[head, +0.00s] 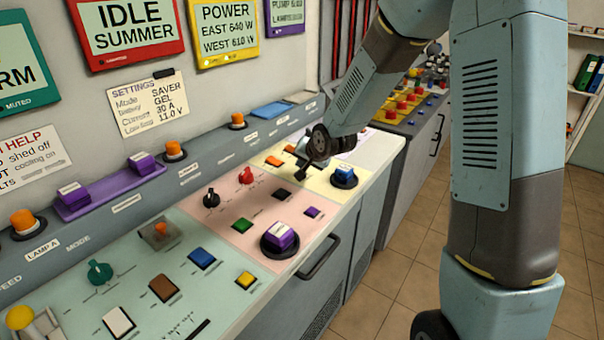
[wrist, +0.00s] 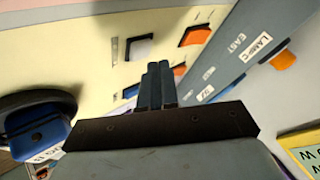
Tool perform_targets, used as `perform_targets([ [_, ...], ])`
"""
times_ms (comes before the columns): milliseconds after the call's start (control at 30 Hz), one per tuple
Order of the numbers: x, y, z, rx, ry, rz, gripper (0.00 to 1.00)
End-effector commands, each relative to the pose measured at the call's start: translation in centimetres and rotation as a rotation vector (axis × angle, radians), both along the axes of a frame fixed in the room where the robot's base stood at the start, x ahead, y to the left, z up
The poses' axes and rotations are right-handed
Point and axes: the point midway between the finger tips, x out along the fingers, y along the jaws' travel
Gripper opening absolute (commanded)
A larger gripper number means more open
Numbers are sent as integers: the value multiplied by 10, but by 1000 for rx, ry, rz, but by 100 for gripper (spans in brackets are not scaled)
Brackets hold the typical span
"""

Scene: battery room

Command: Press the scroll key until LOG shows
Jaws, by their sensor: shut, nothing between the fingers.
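My gripper (head: 302,166) is shut and empty, low over the cream section of the console in the head view. I cannot tell whether the tips touch anything. The keys' labels are too small to read, so I cannot tell which is the scroll key. The yellow-framed display (head: 227,30) reads POWER, EAST 640 W, WEST 610 W. The red-framed display (head: 130,28) reads IDLE SUMMER.
A blue knob on a black base (head: 344,177) stands right of my gripper. Orange lamps (head: 237,121) line the rear ledge. A drawer handle (head: 318,258) sticks out in front.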

Motion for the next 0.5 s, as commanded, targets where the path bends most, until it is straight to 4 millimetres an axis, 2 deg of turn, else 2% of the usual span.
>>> perform_targets([
  [233, 0, 0, 3, 1, -1, 0, 0],
  [500, 0, -1, 24, -1, -2, 0, 0],
])
